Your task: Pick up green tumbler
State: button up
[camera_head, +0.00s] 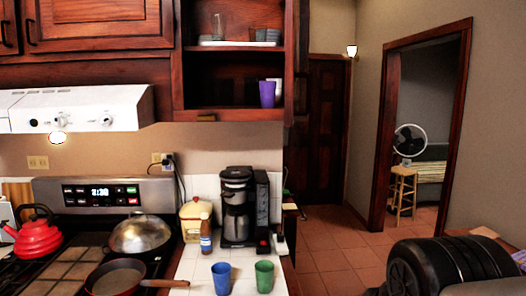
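The green tumbler (264,277) stands upright on the white tiled counter (185,270), near its front right corner. A blue tumbler (221,278) stands just to its left, with a small gap between them. My gripper is not in view, so its place relative to the green tumbler cannot be told.
Behind the tumblers stand a coffee maker (240,205), a brown bottle (206,233) and a cream canister (195,218). Left is the stove with a skillet (115,279), a lidded pan (141,236) and a red kettle (38,237). A purple cup (267,93) sits on the shelf above.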

aim_at(264, 268)
jog(key=l+u, duration=0.35)
jog(key=l, duration=0.25)
jog(key=l+u, duration=0.3)
jog(key=l, duration=0.3)
jog(key=i+j, duration=0.2)
jog(key=i, duration=0.2)
jog(key=i+j+z, duration=0.1)
jog(key=i, duration=0.3)
jog(key=i+j, duration=0.3)
jog(key=i+z, duration=0.05)
jog(key=i, duration=0.05)
